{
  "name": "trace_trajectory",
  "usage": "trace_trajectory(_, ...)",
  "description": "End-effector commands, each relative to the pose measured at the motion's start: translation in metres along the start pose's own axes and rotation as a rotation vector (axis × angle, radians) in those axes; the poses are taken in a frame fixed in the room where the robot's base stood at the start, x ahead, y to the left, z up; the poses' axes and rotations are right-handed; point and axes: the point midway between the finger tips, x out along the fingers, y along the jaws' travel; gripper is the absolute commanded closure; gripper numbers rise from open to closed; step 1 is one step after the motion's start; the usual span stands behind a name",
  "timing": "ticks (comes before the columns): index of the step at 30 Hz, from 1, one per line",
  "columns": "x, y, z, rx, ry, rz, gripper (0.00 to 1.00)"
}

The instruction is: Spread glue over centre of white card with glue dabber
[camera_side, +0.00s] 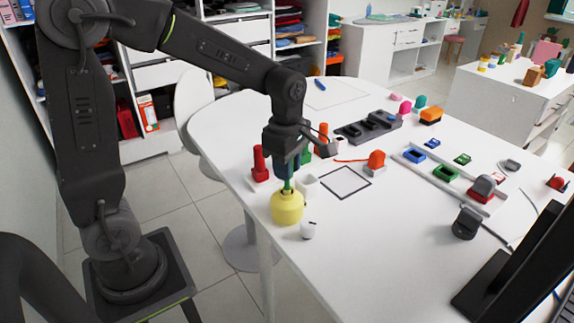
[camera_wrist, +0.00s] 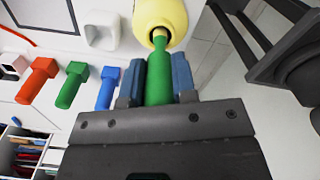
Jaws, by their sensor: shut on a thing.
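My gripper (camera_side: 286,172) is shut on the green handle of the glue dabber (camera_side: 287,187), above the yellow glue pot (camera_side: 287,208) near the table's edge. In the wrist view, the dabber (camera_wrist: 159,80) sits between the blue fingertips of my gripper (camera_wrist: 159,75). Its pale yellowish end reaches the dark mouth of the pot (camera_wrist: 160,14); the tip is hidden there. The white card (camera_side: 345,182), with a black square outline, lies flat on the table to the right of the pot. Part of it shows at the upper left of the wrist view (camera_wrist: 40,14).
A white hollow block (camera_side: 307,187) stands between pot and card. A red-handled tool (camera_side: 260,163) is left of my gripper; red, green and blue handles show in the wrist view. An orange-red item (camera_side: 376,160) stands beyond the card.

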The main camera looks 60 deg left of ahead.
Motion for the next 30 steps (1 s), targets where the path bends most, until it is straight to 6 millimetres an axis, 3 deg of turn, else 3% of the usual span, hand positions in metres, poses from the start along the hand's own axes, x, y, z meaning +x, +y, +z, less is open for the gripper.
trace_trajectory(24,-0.062,0.000,0.000,0.000,0.000,0.002,1.00)
trace_trajectory(30,-0.069,0.000,0.000,0.000,0.000,0.000,1.00)
